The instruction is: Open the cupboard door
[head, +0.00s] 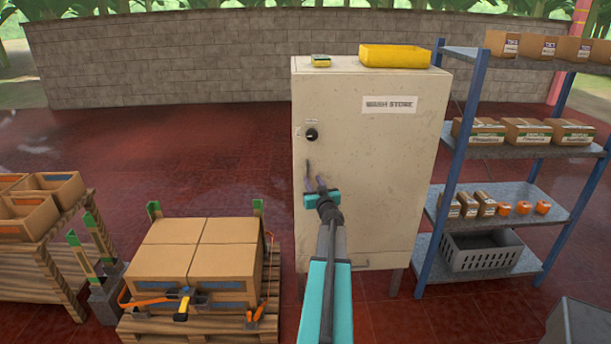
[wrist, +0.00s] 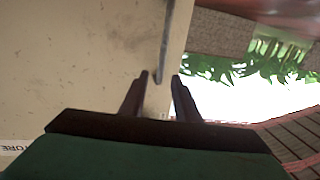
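The cream cupboard (head: 385,185) stands upright on legs, with a "WASH STORE" label (head: 390,105) on its front. Its door looks shut in the head view. A dark round knob (head: 311,134) and, below it, a dark vertical handle (head: 308,168) sit near the door's left edge. My gripper (head: 318,184) is in front of the door by the handle's lower end. In the wrist view my gripper (wrist: 159,76) is open, and the end of the handle (wrist: 165,40) shows between the fingertips. I cannot tell whether either finger touches it.
A yellow tray (head: 394,56) and a small yellow item (head: 320,61) lie on top of the cupboard. A loaded shelf rack (head: 450,160) stands close on the right. A pallet with cardboard boxes (head: 195,255) is at the left front. Red floor (head: 200,150) is clear behind it.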

